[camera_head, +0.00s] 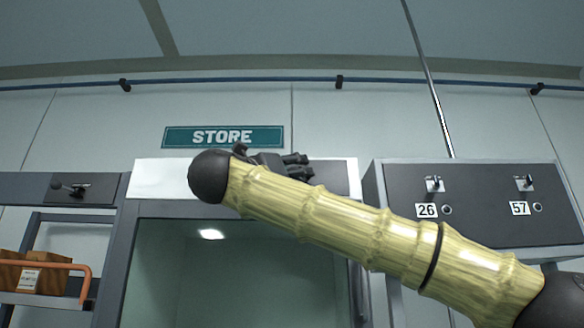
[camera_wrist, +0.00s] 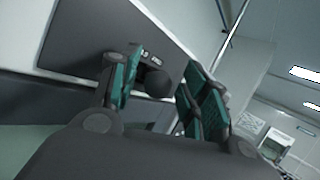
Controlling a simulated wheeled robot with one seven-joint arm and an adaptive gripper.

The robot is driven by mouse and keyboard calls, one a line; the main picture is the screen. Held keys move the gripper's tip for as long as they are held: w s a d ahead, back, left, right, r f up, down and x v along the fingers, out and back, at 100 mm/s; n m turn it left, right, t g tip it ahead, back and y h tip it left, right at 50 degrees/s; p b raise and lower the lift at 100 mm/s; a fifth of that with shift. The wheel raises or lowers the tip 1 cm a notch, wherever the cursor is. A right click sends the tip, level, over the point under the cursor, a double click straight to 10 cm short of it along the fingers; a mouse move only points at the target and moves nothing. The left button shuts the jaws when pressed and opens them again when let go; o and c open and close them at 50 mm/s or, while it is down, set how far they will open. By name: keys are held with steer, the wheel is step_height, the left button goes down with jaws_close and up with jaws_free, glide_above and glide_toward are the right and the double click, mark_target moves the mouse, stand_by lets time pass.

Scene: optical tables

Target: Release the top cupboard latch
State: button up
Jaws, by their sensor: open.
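The cupboard under the STORE sign has a dark top panel (camera_head: 330,176) with a pale left part, mostly behind my arm in the head view. In the wrist view a dark round knob (camera_wrist: 158,83), likely the latch handle, stands out from this dark panel (camera_wrist: 100,32), beside a small white marking. My gripper (camera_wrist: 160,76) is open, its teal-padded fingers on either side of the knob. Whether they touch it I cannot tell. In the head view my gripper (camera_head: 275,160) shows only partly, behind my arm, in front of the panel. The latch's base is hidden.
A grey cabinet with two switches (camera_head: 434,184), labelled 26 and 57, stands at the right. Another unit with a black lever (camera_head: 75,190) is at the left, above an orange-railed shelf (camera_head: 50,298) with boxes. The STORE sign (camera_head: 223,137) hangs just above my gripper.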

steer(key=shift+w, duration=0.2)
steer(key=shift+s+a, duration=0.1)
steer(key=shift+s, duration=0.05)
steer(key=shift+c, duration=1)
jaws_close()
